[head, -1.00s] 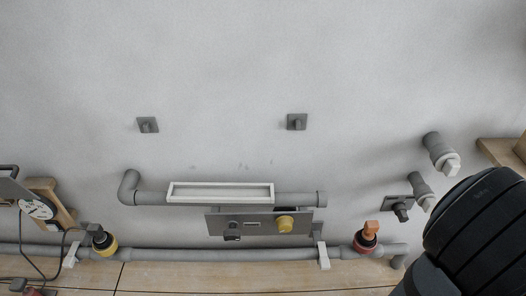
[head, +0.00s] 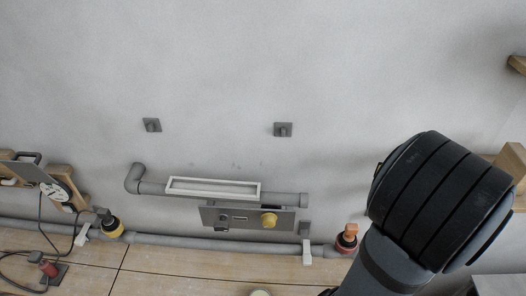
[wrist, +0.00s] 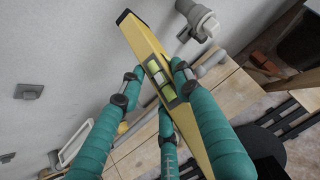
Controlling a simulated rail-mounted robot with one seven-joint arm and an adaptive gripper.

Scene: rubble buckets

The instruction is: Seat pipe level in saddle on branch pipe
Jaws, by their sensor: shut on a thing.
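The yellow pipe level (wrist: 184,122), with a greenish vial window in its middle, is held in my gripper (wrist: 157,88) in the wrist view. The green fingers close around the level's middle, and it lies slanted across the picture. The white saddle (head: 213,195), a long open rectangular frame, sits on the grey branch pipe (head: 281,199) against the wall in the head view. The saddle also shows at the lower left of the wrist view (wrist: 66,158), apart from the level and partly behind a finger. My gripper is outside the head view.
A panel with a yellow knob (head: 269,220) sits just below the branch pipe. A long lower pipe (head: 190,240) carries a yellow-collared valve (head: 111,226) and a red-orange valve (head: 347,237).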

